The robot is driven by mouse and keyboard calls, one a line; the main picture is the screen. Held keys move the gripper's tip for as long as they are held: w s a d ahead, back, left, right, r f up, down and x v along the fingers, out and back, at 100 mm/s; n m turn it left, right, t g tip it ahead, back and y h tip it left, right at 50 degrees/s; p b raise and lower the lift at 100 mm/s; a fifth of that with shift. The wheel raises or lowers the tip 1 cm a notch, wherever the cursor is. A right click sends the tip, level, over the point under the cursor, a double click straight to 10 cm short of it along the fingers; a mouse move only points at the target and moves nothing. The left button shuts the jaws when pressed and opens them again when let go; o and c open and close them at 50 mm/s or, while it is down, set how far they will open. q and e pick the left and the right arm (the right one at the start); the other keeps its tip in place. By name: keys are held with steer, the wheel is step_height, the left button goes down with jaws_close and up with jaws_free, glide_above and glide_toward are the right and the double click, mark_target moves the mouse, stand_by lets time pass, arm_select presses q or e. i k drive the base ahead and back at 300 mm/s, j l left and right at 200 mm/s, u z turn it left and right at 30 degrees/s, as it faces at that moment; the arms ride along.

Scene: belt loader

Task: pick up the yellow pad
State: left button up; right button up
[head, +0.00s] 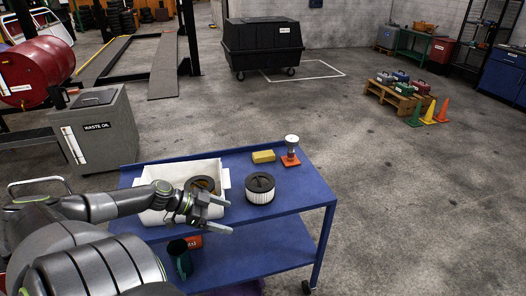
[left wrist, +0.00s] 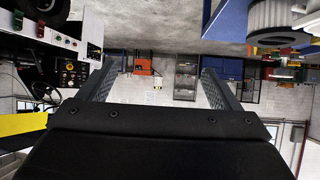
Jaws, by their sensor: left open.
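The yellow pad (head: 263,156) lies flat on the top shelf of the blue cart (head: 312,192), towards its back edge. My left gripper (head: 226,216) is open and empty, over the front part of the cart by the white bin. It is nearer to me than the pad and to its left, clearly apart from it. In the left wrist view the two fingers (left wrist: 160,85) stand wide apart with nothing between them. The pad cannot be made out in that view. My right gripper is not in view.
A black-topped white filter (head: 260,188) stands between gripper and pad. A white bin (head: 226,178) holding a round part is left. An orange-based object with a white top (head: 291,152) stands right of the pad. The waste oil box (head: 100,130) is beyond the cart's left.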

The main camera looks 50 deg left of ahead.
mark_target(267, 156)
steer(key=i+j, duration=0.2)
steer(key=j, duration=0.15)
steer(key=i+j, duration=0.15)
steer(key=j, duration=0.2)
steer(key=i+j, duration=0.2)
steer(key=j, duration=0.15)
steer(key=i+j, duration=0.15)
steer(key=j, duration=0.2)
steer(key=i+j, duration=0.2)
steer(key=j, duration=0.15)
steer(key=i+j, duration=0.2)
steer(key=j, duration=0.15)
